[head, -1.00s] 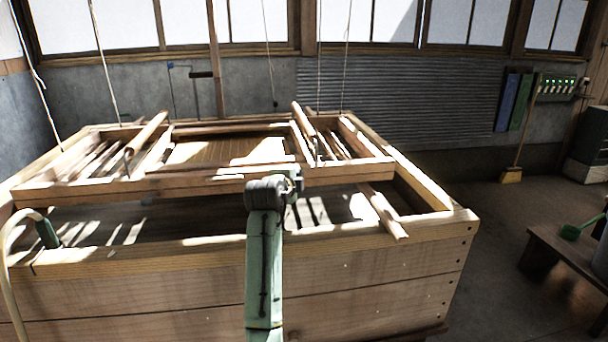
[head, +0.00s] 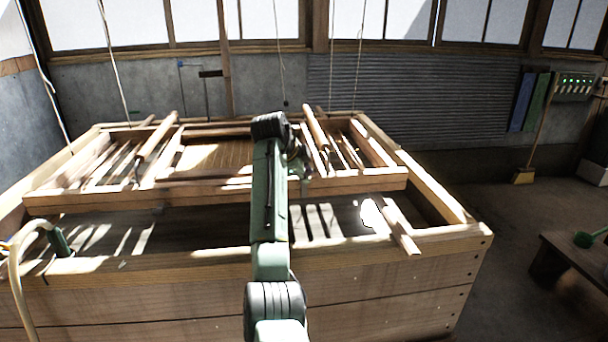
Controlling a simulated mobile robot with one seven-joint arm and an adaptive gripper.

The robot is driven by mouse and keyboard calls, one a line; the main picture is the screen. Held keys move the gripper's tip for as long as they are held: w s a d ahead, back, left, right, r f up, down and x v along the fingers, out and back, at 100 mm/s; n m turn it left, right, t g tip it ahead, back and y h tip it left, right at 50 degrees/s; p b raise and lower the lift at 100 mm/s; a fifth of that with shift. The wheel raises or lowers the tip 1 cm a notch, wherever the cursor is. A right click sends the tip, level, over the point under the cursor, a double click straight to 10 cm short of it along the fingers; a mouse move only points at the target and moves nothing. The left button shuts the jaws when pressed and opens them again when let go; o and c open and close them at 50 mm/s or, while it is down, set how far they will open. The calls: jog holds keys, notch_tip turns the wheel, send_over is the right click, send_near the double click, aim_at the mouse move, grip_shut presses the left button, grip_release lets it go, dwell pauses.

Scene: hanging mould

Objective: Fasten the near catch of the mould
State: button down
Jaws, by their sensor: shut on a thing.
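The mould (head: 100,196) is a wooden frame hung on cords across the top of a large wooden vat (head: 380,285). My green arm reaches up over the mould's near rail. My gripper (head: 300,166) is at that rail, right of the mould's middle, and mostly hidden behind my own arm. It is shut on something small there. The near catch cannot be made out clearly; my arm and gripper cover that spot.
Wooden bars (head: 318,128) lie across the mould on both sides. A loose slat (head: 400,225) slopes over the vat's near right part. A hose (head: 14,270) hooks over the vat's left rim. A low bench (head: 570,262) stands at the right, with open floor between.

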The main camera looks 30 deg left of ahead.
dwell(0.4)
jog(key=c, duration=1.5)
grip_release()
jog(key=shift+c, duration=0.2)
jog(key=v, duration=1.2)
jog(key=shift+w+a, duration=0.1)
jog(key=shift+w, duration=0.05)
